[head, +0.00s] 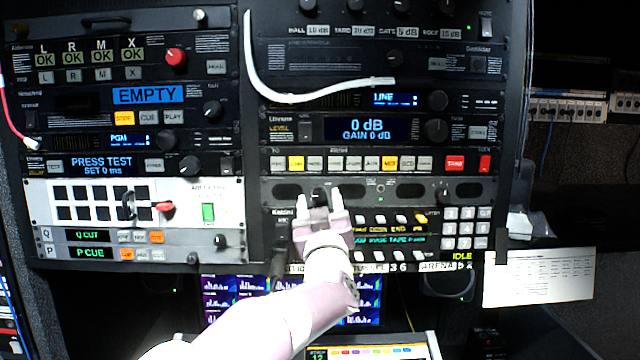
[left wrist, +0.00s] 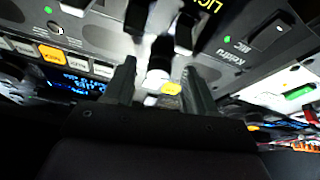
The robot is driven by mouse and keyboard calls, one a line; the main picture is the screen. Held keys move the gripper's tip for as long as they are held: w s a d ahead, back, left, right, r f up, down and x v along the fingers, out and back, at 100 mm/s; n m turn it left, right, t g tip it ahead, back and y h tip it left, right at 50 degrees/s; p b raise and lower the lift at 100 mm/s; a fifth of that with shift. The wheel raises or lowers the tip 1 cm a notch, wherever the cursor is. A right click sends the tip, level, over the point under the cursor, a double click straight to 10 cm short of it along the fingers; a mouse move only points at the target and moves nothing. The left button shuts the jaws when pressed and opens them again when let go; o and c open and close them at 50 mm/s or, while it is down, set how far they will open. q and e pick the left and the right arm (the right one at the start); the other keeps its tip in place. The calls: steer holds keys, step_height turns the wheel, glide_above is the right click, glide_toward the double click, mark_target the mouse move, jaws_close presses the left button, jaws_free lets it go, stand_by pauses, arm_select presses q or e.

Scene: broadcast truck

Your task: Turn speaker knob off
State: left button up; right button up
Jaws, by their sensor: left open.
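My left gripper (head: 320,196) is open, with its two light fingertips pointing up at the grey panel (head: 415,190) in the lower part of the right rack. A dark knob (head: 319,195) shows between the fingertips; no readable label confirms it as the speaker knob, and contact cannot be told. In the left wrist view my left gripper (left wrist: 160,75) has its dark fingers apart. A black switch (left wrist: 268,35) sits on the panel at right. My right gripper is not in view.
Below the grey panel are rows of small keys and a keypad (head: 465,228). Above it is a button row with a red button (head: 454,163). A white cable (head: 320,95) hangs across the upper right rack. A paper sheet (head: 540,277) hangs at right.

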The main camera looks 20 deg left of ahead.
arm_select(q)
steer(key=shift+r, duration=0.4)
steer(key=shift+w+a+f, duration=0.1)
steer(key=shift+w+f, duration=0.05)
steer(key=shift+w, duration=0.15)
steer(key=shift+c, duration=0.7)
jaws_close()
steer(key=shift+n, duration=0.4)
